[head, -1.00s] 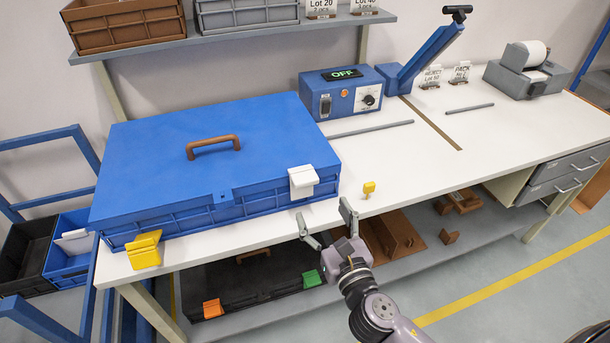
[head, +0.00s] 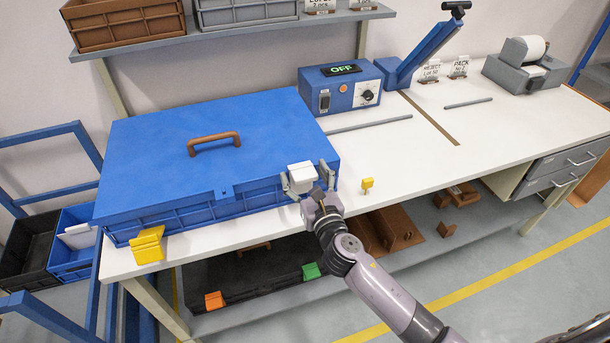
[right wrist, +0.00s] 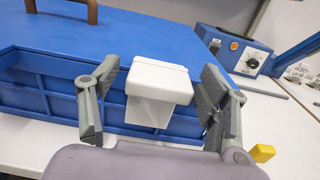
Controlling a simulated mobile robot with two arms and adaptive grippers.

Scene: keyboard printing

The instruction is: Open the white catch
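The white catch (head: 301,176) sits at the front right corner of the closed blue case (head: 150,180); it also shows in the right wrist view (right wrist: 157,95). It hangs over the case's front edge from lid to wall. My right gripper (head: 309,184) is open in front of the case, one finger on each side of the catch. In the right wrist view, gaps show between the fingers (right wrist: 155,110) and the catch. A yellow catch (head: 147,246) sticks out at the case's front left. A brown handle (head: 214,144) lies on the lid. My left gripper is not in view.
A small yellow piece (head: 367,184) stands on the white table (head: 400,150) right of the case. A blue control box (head: 342,90) reading OFF stands behind. A dark case (head: 250,281) with orange and green catches lies on the lower shelf.

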